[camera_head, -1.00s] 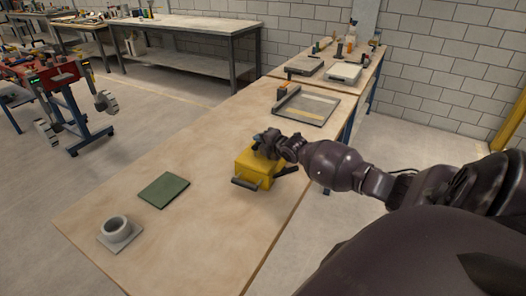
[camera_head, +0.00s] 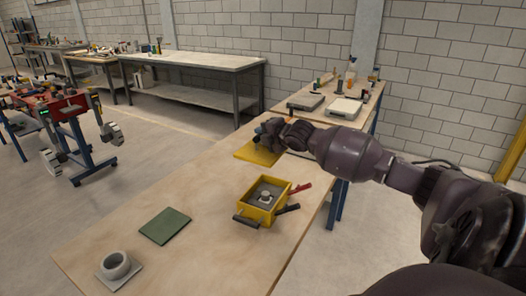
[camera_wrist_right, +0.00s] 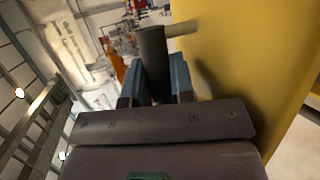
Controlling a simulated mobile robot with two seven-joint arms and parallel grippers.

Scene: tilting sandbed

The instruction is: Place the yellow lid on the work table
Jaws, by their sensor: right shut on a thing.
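The yellow lid (camera_head: 257,154) is a flat plate in the head view, beyond the box and above the far part of the work table (camera_head: 195,194). My right gripper (camera_head: 272,131) is shut on it. The right wrist view shows the blue-tipped fingers closed around a dark upright handle (camera_wrist_right: 153,60), with the lid's yellow face (camera_wrist_right: 255,60) beside it. Whether the lid touches the table cannot be told. The yellow box (camera_head: 262,212) stands open on the table, with a grey inside and a small pale round piece (camera_head: 265,196) in it. My left gripper is not in view.
A green mat (camera_head: 165,226) and a grey ring on a square plate (camera_head: 117,267) lie at the near left. Red and dark handles (camera_head: 300,188) stick out at the box's right. Scales (camera_head: 343,107) stand at the far end. The table left of the lid is clear.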

